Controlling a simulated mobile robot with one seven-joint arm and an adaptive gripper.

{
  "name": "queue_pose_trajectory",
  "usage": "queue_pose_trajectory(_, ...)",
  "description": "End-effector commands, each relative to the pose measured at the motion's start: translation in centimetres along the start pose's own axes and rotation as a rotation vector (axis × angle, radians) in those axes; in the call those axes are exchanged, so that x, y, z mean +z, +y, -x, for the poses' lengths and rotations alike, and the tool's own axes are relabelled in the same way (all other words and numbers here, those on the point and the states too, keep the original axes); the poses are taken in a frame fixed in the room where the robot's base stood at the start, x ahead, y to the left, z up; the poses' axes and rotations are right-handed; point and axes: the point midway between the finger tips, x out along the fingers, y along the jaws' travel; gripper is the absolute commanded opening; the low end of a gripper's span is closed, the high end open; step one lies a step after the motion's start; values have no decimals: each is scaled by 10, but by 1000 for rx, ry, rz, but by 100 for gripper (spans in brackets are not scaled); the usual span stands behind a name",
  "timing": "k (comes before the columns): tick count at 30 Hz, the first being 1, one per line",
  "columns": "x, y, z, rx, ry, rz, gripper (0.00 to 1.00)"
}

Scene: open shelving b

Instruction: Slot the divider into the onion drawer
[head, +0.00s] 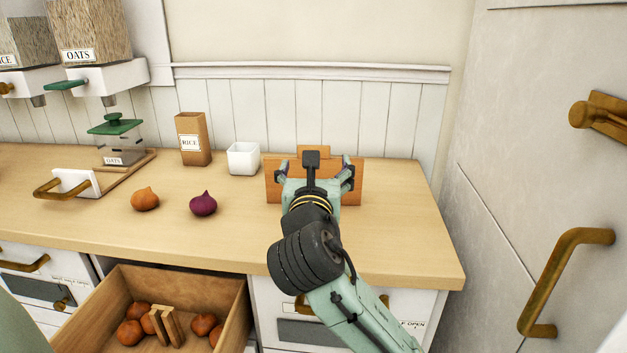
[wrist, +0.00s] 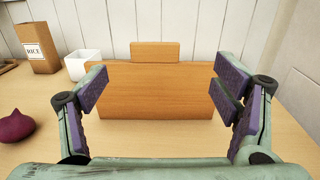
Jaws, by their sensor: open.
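The divider (head: 272,184) is a flat wooden board with a raised tab on top. It stands upright on the counter near the back wall, and its face fills the middle of the wrist view (wrist: 155,92). My gripper (head: 318,165) is open in front of it, one finger toward each side, with nothing held. In the wrist view the open fingers (wrist: 160,88) frame the board. The onion drawer (head: 235,318) is pulled open below the counter at lower left. It holds several brown onions (head: 130,333) and a slotted wooden holder (head: 167,326).
A brown onion (head: 145,199) and a red onion (head: 203,204) sit on the counter (head: 400,235). A white cup (head: 243,158), a rice packet (head: 193,139) and an oats jar (head: 115,145) stand behind. A tall cabinet with brass handles (head: 565,280) borders the right.

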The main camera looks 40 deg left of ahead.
Motion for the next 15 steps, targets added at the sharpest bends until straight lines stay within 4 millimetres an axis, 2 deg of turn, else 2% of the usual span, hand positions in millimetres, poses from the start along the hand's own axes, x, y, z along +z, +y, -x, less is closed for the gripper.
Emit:
queue_pose_trajectory(6,1,1,-35,1,4,0,82)
queue_pose_trajectory(15,4,5,-63,3,5,-2,82)
